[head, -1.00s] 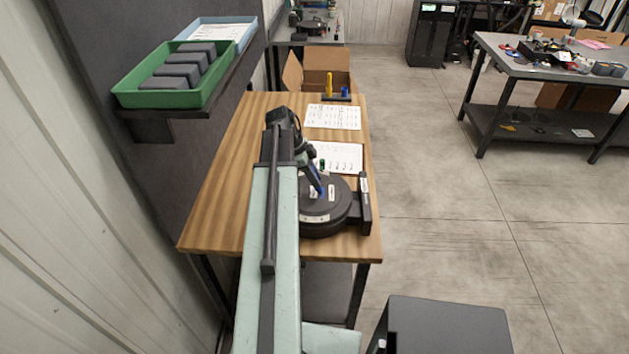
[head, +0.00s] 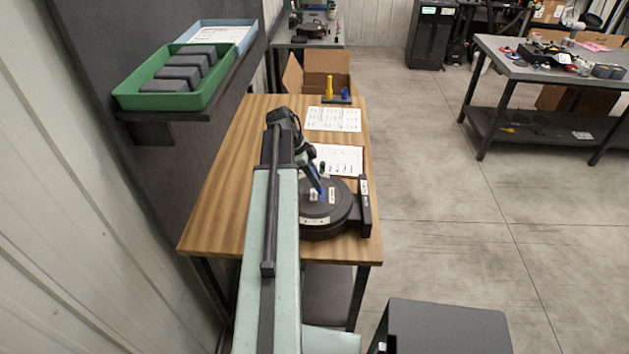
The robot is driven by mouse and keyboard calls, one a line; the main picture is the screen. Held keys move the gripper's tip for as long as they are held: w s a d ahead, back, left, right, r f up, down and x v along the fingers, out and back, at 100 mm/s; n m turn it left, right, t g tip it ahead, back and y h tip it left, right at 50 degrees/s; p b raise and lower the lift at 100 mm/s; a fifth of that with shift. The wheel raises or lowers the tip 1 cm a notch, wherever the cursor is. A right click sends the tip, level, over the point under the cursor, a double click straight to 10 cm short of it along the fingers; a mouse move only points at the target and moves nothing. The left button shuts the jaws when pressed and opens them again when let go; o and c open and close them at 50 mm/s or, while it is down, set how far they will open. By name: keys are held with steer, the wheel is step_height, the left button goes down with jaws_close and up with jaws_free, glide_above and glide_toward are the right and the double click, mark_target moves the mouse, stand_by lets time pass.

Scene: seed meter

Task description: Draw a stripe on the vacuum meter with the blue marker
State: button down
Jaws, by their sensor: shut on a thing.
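The vacuum meter (head: 330,220), a dark round disc with white labels and a dark box on its right side, lies on the near part of the wooden table. My gripper (head: 319,184) reaches over it from the left and is shut on the blue marker (head: 322,194). The marker points down at the top of the disc, near a white label. I cannot tell whether its tip touches the surface. I make out no clear blue stripe on the disc. My arm hides the disc's left edge.
White printed sheets (head: 338,159) lie behind the meter. A dark stand with a yellow marker (head: 329,87) is at the table's back, before an open cardboard box (head: 320,62). A green tray (head: 213,88) of grey blocks sits on the left shelf.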

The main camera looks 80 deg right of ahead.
steer(key=shift+d, duration=0.15)
steer(key=shift+d, duration=0.25)
steer(key=shift+d, duration=0.15)
stand_by(0.4)
steer(key=shift+w+d, duration=0.1)
steer(key=shift+d, duration=0.1)
steer(key=shift+d, duration=0.3)
stand_by(0.5)
step_height(320, 180, up, 6)
steer(key=p, duration=0.6)
stand_by(0.6)
